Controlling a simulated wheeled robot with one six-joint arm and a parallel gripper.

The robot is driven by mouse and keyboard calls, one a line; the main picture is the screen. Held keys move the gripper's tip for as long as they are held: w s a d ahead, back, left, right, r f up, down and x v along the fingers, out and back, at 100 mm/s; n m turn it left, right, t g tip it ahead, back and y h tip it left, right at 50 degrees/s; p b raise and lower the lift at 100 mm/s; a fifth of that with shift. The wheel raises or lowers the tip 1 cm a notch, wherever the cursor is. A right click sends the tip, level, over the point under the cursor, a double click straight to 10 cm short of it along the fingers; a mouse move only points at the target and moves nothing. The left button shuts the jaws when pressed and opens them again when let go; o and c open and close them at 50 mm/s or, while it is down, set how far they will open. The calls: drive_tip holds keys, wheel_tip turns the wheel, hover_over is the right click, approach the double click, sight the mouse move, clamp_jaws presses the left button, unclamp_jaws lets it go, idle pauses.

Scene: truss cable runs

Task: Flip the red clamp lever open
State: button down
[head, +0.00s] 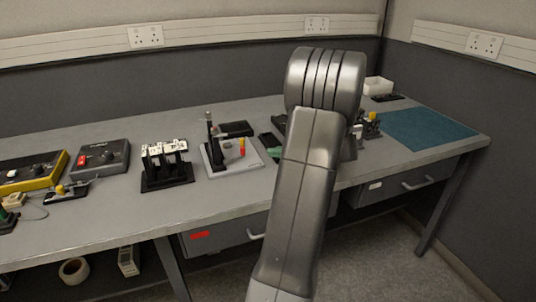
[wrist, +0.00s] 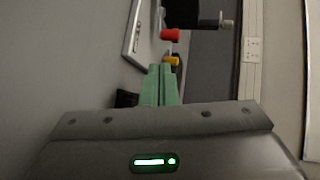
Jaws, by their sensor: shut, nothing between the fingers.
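The red clamp lever (head: 242,152) is a small red piece on a pale base plate (head: 222,168), to the right of a dark post (head: 214,148) with a silver tip. In the wrist view the red piece (wrist: 170,35) is near the top, beside the black part (wrist: 195,14) with its silver knob (wrist: 227,24). A yellow piece (wrist: 172,61) shows just below it in that view. My gripper (wrist: 161,72) has two green fingers shut together and empty. They point toward the yellow and red pieces; contact with the lever is not visible.
A black rack with white-topped pieces (head: 166,172) stands left of the base plate. A dark grey control box (head: 99,159) and a yellow-edged box (head: 35,172) are farther left. A teal mat (head: 425,129) lies at the right. The bench front (head: 110,225) is mostly clear.

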drive_tip(key=v, duration=0.2)
drive_tip(key=w+v, duration=0.1)
drive_tip(key=v, duration=0.3)
drive_tip(key=shift+d+r, duration=0.25)
drive_tip(key=shift+d, duration=0.4)
drive_tip(key=shift+p, duration=0.4)
